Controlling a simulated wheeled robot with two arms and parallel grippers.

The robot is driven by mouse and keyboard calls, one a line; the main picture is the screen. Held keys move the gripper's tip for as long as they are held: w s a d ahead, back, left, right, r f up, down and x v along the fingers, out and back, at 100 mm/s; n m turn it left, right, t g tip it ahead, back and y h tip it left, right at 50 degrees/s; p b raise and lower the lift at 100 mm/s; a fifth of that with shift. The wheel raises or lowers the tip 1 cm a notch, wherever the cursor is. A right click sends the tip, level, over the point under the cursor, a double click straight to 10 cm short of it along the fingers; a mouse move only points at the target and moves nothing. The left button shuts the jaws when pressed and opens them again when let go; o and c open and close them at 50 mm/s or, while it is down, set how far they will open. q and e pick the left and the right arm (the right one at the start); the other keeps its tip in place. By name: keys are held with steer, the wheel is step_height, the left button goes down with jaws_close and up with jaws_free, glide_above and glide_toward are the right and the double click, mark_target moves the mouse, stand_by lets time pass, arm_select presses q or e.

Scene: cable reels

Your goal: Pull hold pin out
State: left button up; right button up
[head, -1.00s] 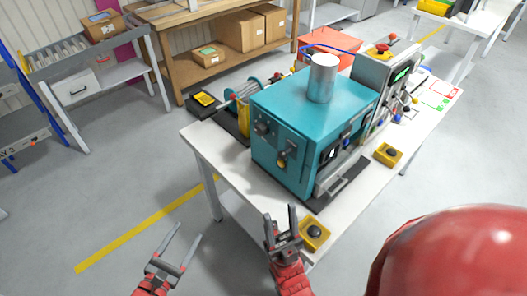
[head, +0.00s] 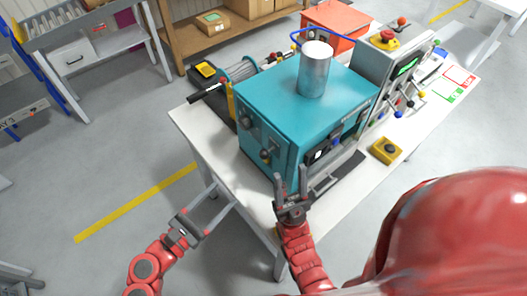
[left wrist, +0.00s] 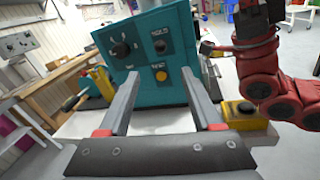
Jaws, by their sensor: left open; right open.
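I cannot tell for certain which part is the hold pin. A black-handled rod (head: 205,92) sticks out left near a yellow upright piece (head: 230,98), beside the machine; the yellow piece also shows in the left wrist view (left wrist: 102,80). My left gripper (head: 224,196) is open and empty, in front of the table's left corner, facing the panel. My right gripper (head: 291,176) is open and empty, close before the machine's front.
A cable reel (head: 238,70) lies behind the machine's left side. A grey control box (head: 385,65) with levers stands to its right. A yellow button box (head: 387,150) sits on the table's front edge.

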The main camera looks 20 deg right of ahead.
arm_select(q)
steer(key=p, duration=0.2)
glide_toward(261, 158)
steer(key=p+x, duration=0.1)
steer(key=x, duration=0.7)
steer(key=shift+w+d, duration=0.15)
steer(key=shift+d, duration=0.1)
steer(key=shift+w+d, duration=0.4)
steer(key=shift+d, duration=0.15)
jaws_close()
stand_by(0.3)
